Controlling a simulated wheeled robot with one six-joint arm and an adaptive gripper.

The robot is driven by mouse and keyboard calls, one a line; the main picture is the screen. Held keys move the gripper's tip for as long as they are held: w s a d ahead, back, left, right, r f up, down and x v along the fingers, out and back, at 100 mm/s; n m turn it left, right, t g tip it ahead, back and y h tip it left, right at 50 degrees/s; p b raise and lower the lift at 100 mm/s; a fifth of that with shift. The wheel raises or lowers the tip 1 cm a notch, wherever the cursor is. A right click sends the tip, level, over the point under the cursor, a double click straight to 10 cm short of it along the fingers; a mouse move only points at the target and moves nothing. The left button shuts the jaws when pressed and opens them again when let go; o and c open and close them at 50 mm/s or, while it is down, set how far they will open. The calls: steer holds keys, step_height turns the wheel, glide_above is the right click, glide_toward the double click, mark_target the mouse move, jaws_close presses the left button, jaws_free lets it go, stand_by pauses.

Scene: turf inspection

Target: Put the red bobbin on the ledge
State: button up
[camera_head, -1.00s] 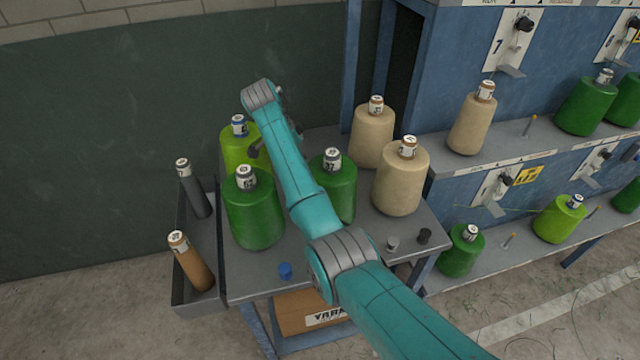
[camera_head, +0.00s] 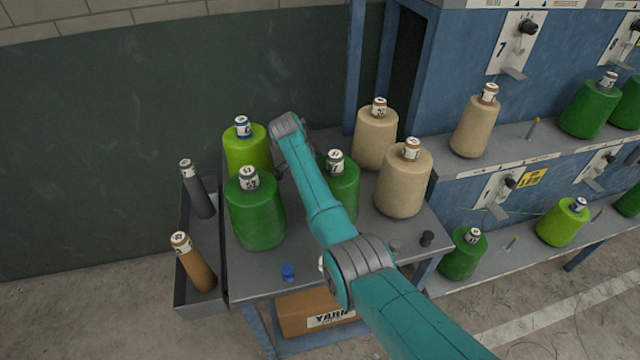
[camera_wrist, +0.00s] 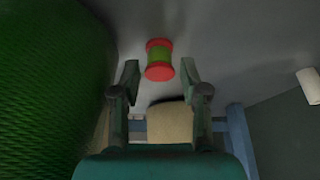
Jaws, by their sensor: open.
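The red bobbin (camera_wrist: 159,60), with red end flanges and a green middle, lies on the grey surface in the wrist view. My gripper (camera_wrist: 160,76) is open, with one finger on each side of the bobbin and visible gaps between; it is not closed on it. In the head view the bobbin cannot be made out, and my fingers are hidden behind my arm and the green cones. The blue rack at right has a grey upper ledge (camera_head: 512,147) and a lower ledge (camera_head: 520,248); which one the task means, I cannot tell.
A large green cone (camera_wrist: 50,90) stands close at left in the wrist view. In the head view, green cones (camera_head: 255,215) and beige cones (camera_head: 403,185) crowd the table. A blue cap-like piece (camera_head: 288,272) and a dark one (camera_head: 427,239) sit near its front edge.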

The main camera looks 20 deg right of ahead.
steer(key=shift+d+f, duration=0.1)
steer(key=shift+f, duration=0.05)
steer(key=c, duration=0.8)
step_height(320, 180, up, 18)
